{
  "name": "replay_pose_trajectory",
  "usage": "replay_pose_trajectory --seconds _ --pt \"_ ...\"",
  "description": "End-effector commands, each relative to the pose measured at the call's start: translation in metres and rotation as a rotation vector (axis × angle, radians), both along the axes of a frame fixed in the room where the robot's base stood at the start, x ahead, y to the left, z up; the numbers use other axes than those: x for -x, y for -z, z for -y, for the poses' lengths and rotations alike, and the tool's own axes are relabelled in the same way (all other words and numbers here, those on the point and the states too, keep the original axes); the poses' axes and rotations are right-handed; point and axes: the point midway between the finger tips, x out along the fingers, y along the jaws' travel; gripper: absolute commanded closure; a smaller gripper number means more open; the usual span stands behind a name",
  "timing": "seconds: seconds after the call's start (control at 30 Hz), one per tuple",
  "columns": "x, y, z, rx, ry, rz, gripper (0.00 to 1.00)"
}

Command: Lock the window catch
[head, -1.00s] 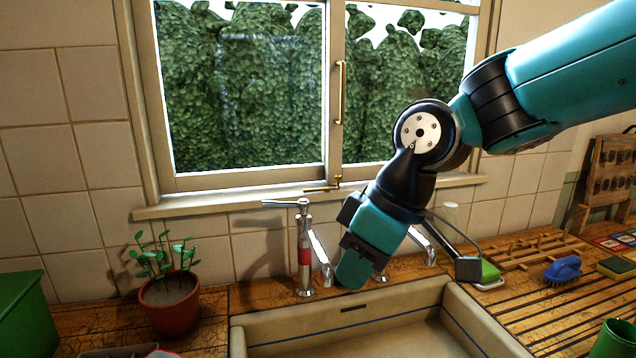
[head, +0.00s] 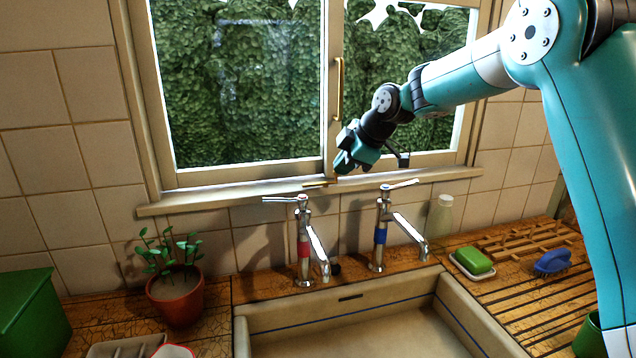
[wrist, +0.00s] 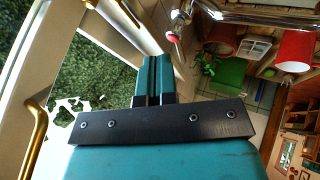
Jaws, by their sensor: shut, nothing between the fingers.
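The window (head: 328,175) has two panes that meet at an upright frame bar in the head view. The brass window catch (head: 318,184) sits low at that bar, just above the sill, and its lever points left. My gripper (head: 343,164) is shut and empty, just above the right end of the catch; I cannot tell whether it touches it. In the wrist view the shut teal fingers (wrist: 153,65) lie over the pale window frame (wrist: 110,40). I cannot make out the catch there.
A long brass handle (head: 339,88) stands upright on the window bar, above my gripper; it also shows in the wrist view (wrist: 35,135). Two taps (head: 303,240) rise below the sill behind the sink (head: 340,308). A potted plant (head: 178,298) stands left.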

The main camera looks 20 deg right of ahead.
Motion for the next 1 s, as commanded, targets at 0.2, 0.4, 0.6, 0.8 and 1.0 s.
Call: replay_pose_trajectory --seconds 0.2,0.4,0.6,0.8,1.0 --pt "-0.016 0.025 -0.014 -0.001 -0.001 -0.006 1.0" --pt "-0.036 0.06 -0.031 0.0 -0.002 -0.007 1.0" --pt "-0.063 0.071 -0.036 0.001 0.0 0.0 1.0" --pt "-0.08 0.074 -0.036 0.0 0.0 -0.002 1.0" --pt "-0.084 0.076 -0.036 0.0 0.001 -0.001 1.0"
